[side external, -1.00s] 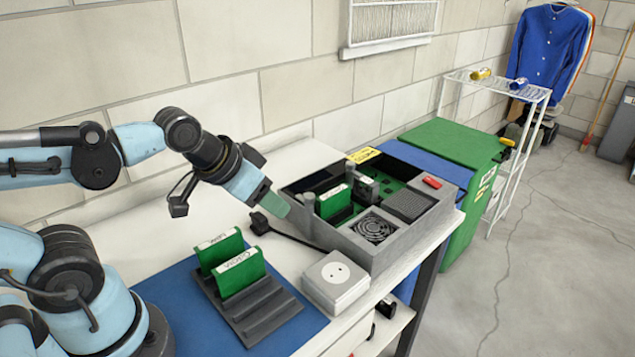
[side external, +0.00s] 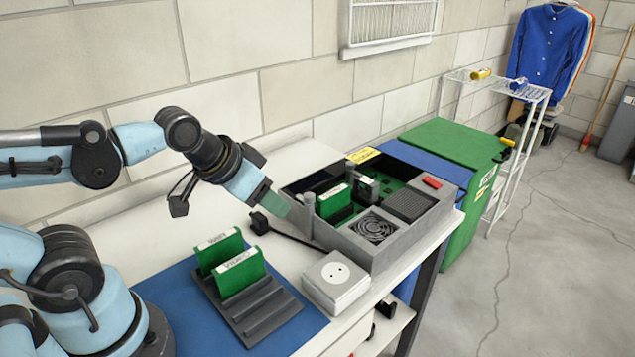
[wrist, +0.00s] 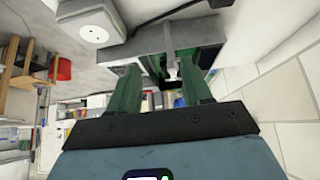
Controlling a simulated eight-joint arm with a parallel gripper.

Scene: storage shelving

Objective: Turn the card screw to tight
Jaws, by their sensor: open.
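The open-topped grey case (side external: 405,240) stands on the bench and holds an upright green card (side external: 334,201) in a slot. A small grey upright post (side external: 308,203) stands at the case's near-left wall; I cannot tell whether it is the card screw or how tight it is. My gripper (side external: 278,205) points down toward that corner, just left of the case and apart from the post. In the wrist view my gripper (wrist: 160,80) is open, its two green fingers spread with nothing held. The case (wrist: 182,38) lies beyond the fingertips, partly hidden.
A dark rack (side external: 262,312) with two green cards (side external: 240,273) stands on a blue mat (side external: 180,293). A white socket box (side external: 335,282) sits between rack and case, with a black cable (side external: 290,236) behind it. A wall rises behind the bench.

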